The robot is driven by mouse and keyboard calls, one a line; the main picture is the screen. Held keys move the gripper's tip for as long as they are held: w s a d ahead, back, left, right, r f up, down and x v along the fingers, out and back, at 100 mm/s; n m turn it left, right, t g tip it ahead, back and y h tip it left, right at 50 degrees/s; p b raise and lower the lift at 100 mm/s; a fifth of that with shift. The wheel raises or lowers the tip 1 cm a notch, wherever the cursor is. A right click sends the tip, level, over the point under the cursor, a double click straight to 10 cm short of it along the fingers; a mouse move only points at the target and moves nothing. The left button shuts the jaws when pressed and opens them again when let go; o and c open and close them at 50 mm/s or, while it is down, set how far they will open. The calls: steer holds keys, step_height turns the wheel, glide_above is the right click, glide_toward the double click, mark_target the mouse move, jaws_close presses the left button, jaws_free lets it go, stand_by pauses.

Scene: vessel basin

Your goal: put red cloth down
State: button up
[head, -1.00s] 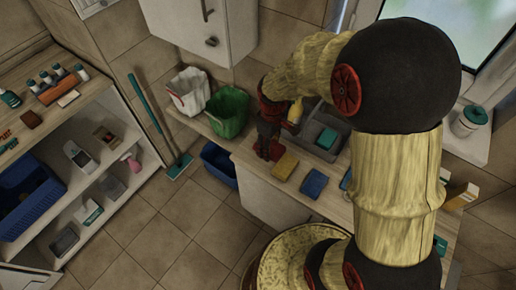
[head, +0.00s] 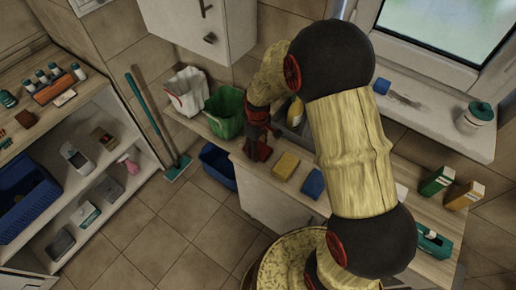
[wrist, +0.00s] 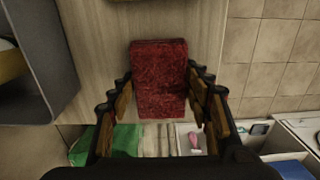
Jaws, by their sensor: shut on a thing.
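The red cloth (wrist: 158,75) is a folded, rough-textured block between the two fingers of my gripper (wrist: 160,98) in the wrist view. It also shows in the head view (head: 260,153), under my gripper (head: 258,135), at the left part of the wooden counter. My gripper is shut on it. The cloth is at or just above the counter top; I cannot tell whether it touches. A yellow cloth or sponge (head: 286,165) and a blue one (head: 312,183) lie in a row to its right.
A green bin (head: 224,112) and a white bin (head: 187,92) stand left of my gripper. A grey caddy, mostly hidden by my arm, is behind. A blue crate (head: 217,165) is on the floor. Boxes (head: 437,181) stand at the counter's right.

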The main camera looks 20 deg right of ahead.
steer(key=shift+s+f, duration=0.2)
steer(key=shift+f, duration=0.35)
steer(key=o, duration=1.1)
steer(key=shift+f, duration=0.15)
